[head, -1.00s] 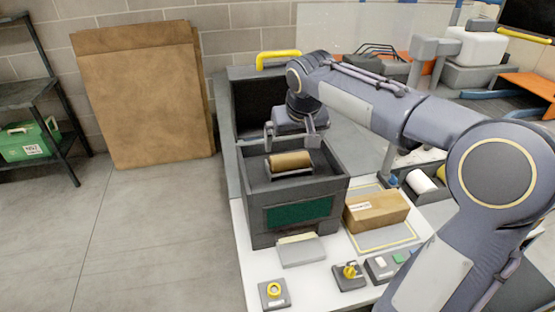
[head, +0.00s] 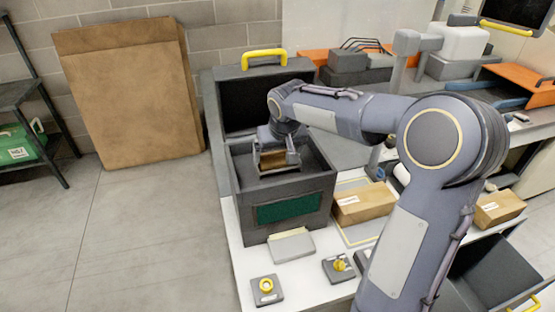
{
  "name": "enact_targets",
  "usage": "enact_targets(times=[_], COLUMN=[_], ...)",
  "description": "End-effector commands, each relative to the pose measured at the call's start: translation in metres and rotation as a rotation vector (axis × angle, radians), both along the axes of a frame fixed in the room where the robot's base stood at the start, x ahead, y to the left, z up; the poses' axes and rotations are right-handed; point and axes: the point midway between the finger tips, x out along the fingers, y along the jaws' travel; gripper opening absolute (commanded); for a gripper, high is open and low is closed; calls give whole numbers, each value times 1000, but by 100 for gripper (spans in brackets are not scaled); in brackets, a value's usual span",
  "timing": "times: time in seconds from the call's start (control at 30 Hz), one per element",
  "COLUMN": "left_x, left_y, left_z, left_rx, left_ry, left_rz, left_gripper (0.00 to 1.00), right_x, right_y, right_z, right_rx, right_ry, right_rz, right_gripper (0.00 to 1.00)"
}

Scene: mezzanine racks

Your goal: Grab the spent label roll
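The spent label roll (head: 273,161) is a brown cylinder inside the dark grey open bin (head: 283,229) with a green front panel. It is partly hidden by my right gripper (head: 277,166). That gripper reaches down into the bin over the roll, its fingers apart with the roll showing between them. I cannot tell whether the fingers press on it. My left gripper is not in view.
A cardboard box (head: 364,203) sits right of the bin on the white bench. Yellow-topped controls (head: 266,287) and a grey pad (head: 291,245) lie in front.

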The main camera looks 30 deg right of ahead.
Motion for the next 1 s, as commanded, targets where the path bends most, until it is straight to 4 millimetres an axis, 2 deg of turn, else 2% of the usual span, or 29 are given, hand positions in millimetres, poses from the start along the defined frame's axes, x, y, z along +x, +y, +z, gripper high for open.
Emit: enact_targets(times=[0.07,0.37,0.47,0.63,1.0], left_x=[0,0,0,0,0], left_y=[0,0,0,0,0], left_z=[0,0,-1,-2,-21], left_rx=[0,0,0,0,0], left_ry=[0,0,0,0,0], left_rz=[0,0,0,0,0], left_gripper=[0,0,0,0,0], right_x=[0,0,0,0,-60], right_y=[0,0,0,0,-2], right_z=[0,3,8,31,95], right_rx=[0,0,0,0,1], right_ry=[0,-2,-2,-5,-7], right_rz=[0,0,0,-1,0], right_gripper=[68,68,68,68,68])
